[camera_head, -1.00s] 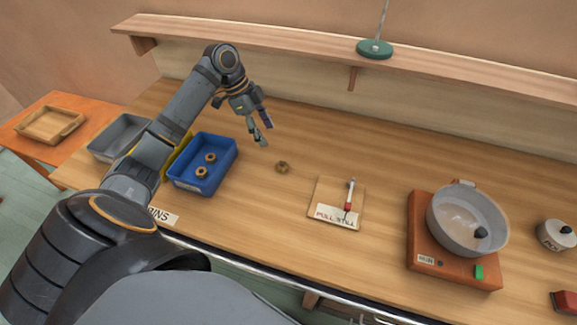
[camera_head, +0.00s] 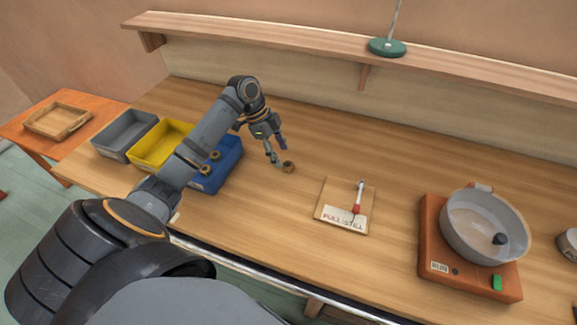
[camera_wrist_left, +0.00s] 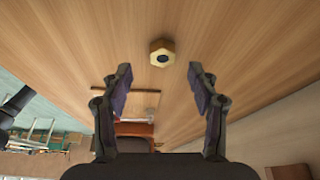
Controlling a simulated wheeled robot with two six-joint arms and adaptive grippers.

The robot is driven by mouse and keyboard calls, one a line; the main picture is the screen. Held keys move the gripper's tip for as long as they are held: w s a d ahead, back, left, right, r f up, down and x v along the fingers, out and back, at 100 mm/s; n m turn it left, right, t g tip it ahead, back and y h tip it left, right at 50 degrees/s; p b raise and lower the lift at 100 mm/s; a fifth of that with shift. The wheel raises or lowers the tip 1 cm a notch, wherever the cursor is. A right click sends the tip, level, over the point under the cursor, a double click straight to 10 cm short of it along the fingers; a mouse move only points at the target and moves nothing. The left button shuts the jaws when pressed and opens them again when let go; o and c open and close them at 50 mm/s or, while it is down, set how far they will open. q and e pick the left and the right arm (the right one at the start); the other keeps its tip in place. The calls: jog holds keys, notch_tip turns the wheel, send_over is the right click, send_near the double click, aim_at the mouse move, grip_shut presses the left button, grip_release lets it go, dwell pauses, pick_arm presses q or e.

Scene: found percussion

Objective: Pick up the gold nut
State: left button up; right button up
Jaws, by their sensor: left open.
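The gold nut (camera_head: 288,167) lies on the wooden bench, to the right of the blue bin. It also shows in the left wrist view (camera_wrist_left: 162,52), a small hexagonal nut with a dark hole, beyond the fingertips and roughly between their lines. My left gripper (camera_head: 277,156) is open and empty, close beside the nut in the head view. In the left wrist view its two fingers (camera_wrist_left: 160,82) stand wide apart, with bare wood between them and the nut. My right gripper is not in view.
The blue bin (camera_head: 232,150) holds two similar nuts, partly behind my arm. Yellow (camera_head: 160,146) and grey (camera_head: 124,136) bins stand left of it. A board labelled "PULL STILL" (camera_head: 330,192) lies to the right, then an orange scale (camera_head: 434,240) with a pan (camera_head: 459,240).

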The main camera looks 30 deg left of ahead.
aim_at(288, 164)
pick_arm(q)
jog(key=x, duration=0.3)
jog(key=p+x, duration=0.1)
jog(key=x, duration=0.1)
jog(key=shift+w+d, duration=0.15)
jog(key=shift+w, duration=0.1)
jog(key=shift+s+r, duration=0.1)
jog(key=shift+c, duration=0.4)
grip_shut()
